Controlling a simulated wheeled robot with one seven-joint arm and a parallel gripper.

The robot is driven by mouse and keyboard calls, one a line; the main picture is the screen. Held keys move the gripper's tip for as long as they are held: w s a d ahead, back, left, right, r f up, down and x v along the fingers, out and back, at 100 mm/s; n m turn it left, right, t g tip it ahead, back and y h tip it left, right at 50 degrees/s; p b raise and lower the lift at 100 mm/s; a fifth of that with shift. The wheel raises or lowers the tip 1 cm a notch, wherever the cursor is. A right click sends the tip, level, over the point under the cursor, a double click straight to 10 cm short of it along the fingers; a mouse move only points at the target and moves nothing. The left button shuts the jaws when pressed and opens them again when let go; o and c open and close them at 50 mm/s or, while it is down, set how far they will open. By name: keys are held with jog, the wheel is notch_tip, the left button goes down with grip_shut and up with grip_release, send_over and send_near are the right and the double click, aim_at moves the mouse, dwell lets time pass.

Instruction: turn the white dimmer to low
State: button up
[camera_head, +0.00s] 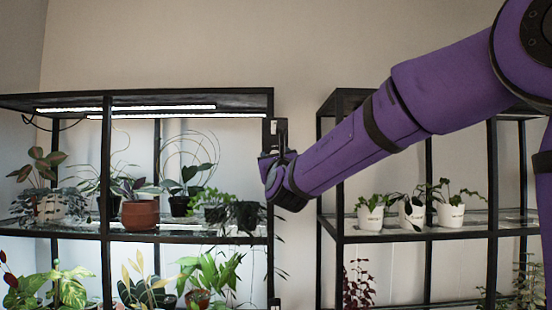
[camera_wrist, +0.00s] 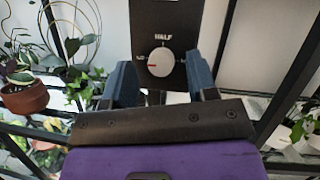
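The white dimmer knob (camera_wrist: 161,62) sits on a black plate (camera_wrist: 165,20) in the wrist view. "HALF" is printed above the knob and partly legible "LO" lettering at its left; the right label is too small to read. A red mark on the knob points left, a little below the "LO" lettering. My gripper (camera_wrist: 158,66) is open, its blue fingers apart on either side of the knob in the picture; I cannot tell whether they touch it. In the head view my gripper (camera_head: 273,160) is at the left shelf's right post, and the knob is hidden.
The left shelf (camera_head: 75,235) holds several potted plants under lit strips, including a terracotta pot (camera_head: 140,215) and trailing foliage close to my gripper. The right shelf (camera_head: 400,238) holds white pots (camera_head: 370,217). A gap separates the two shelves.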

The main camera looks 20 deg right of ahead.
jog(key=shift+s, duration=0.1)
jog(key=v, duration=1)
jog(key=shift+s+f, duration=0.15)
jog(key=shift+s, duration=0.1)
jog(key=s+d+f+m+g+h, duration=0.45)
jog(key=s+d+m+g, duration=0.3)
jog(key=m, duration=0.35)
jog(key=s+d+f+m+g+h, duration=0.3)
jog(key=s+d+f+m+g, duration=0.3)
jog(key=d+m, duration=0.4)
jog(key=s+a+f+m+g+y, duration=0.1)
jog(key=s+a+f+m+y, duration=0.3)
jog(key=s+m, duration=0.3)
jog(key=s+a+f+m+g+y, duration=0.2)
jog(key=s+a+f+m+y, duration=0.2)
jog(key=s+a+m+y, duration=0.1)
jog(key=s+m+y, duration=0.1)
jog(key=m+y, duration=0.1)
jog(key=m, duration=0.1)
jog(key=shift+s+f+m, duration=0.3)
jog(key=shift+s, duration=0.1)
